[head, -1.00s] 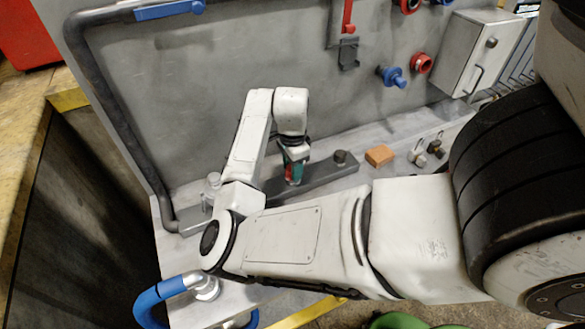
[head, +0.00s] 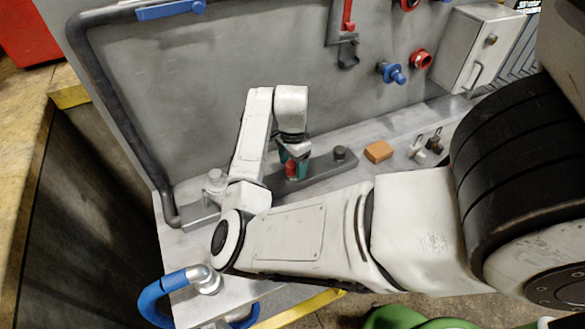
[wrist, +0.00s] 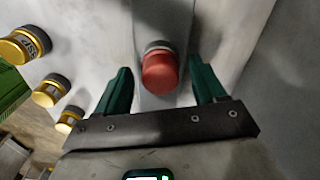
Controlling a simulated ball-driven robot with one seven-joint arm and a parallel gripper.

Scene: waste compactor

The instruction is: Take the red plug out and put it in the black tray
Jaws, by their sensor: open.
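The red plug (head: 291,170) stands in a dark grey bar (head: 322,170) on the bench in the head view. In the wrist view the red plug (wrist: 160,70) shows its round red end, with a grey collar behind it. My gripper (head: 294,164) is at the plug. In the wrist view my gripper's (wrist: 162,78) green fingers are open, one on each side of the plug, with gaps between. No black tray can be made out in either view.
A dark knob (head: 340,153) stands on the bar to the right of the plug. An orange block (head: 378,151) and small switches (head: 427,147) sit farther right. A blue hose (head: 160,295) is at the front left. Several gold cylinders (wrist: 48,90) show in the wrist view.

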